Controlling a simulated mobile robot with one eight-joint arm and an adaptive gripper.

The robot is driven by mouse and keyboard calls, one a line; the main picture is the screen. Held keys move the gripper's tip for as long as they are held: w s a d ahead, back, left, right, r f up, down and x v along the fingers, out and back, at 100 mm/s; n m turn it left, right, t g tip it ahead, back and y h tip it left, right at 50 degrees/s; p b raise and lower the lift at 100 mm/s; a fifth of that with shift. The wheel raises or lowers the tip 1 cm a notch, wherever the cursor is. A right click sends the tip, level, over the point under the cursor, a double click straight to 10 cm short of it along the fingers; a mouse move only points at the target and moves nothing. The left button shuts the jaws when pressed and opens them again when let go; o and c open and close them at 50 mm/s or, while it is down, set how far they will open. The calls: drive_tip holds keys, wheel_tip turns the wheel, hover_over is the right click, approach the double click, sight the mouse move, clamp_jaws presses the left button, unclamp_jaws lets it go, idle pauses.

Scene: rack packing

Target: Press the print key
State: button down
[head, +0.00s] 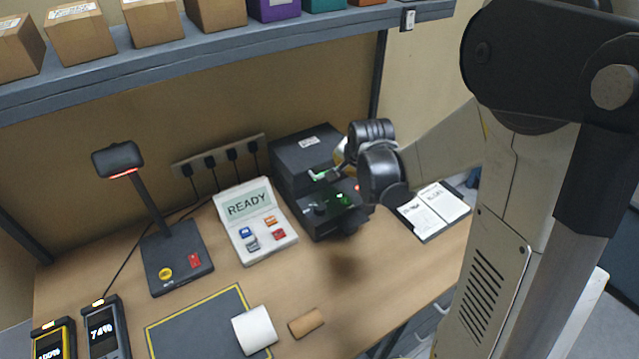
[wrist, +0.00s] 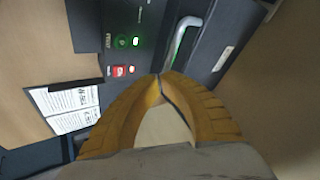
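The black printer (head: 306,158) stands at the back of the bench. On its front part a green-lit round key (head: 342,196) glows. I cannot read the labels, so I cannot tell which is the print key. My gripper (wrist: 159,76) is above the printer, its yellow fingertips together and nothing between them. The tips look apart from both keys, near a pale handle-like bar (wrist: 182,40). In the head view, my wrist partly hides the printer.
Left of the printer, a white console (head: 255,225) reads READY and has several coloured keys. A scanner stand (head: 180,255) is further left. A clipboard (head: 433,210) lies to the right. A shelf (head: 200,55) with boxes hangs above.

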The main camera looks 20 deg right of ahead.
idle(0.4)
drive_tip(key=b, duration=0.7)
approach(343, 195)
drive_tip(key=x, duration=0.5)
drive_tip(key=shift+w+d, duration=0.1)
drive_tip(key=shift+w, duration=0.4)
idle(0.3)
drive_tip(key=shift+f+b, duration=0.35)
drive_tip(key=shift+b, duration=0.2)
drive_tip(key=shift+f+b, duration=0.4)
idle(0.3)
drive_tip(key=shift+r, duration=0.1)
drive_tip(key=shift+r+p, duration=0.65)
drive_tip(key=shift+r, duration=0.1)
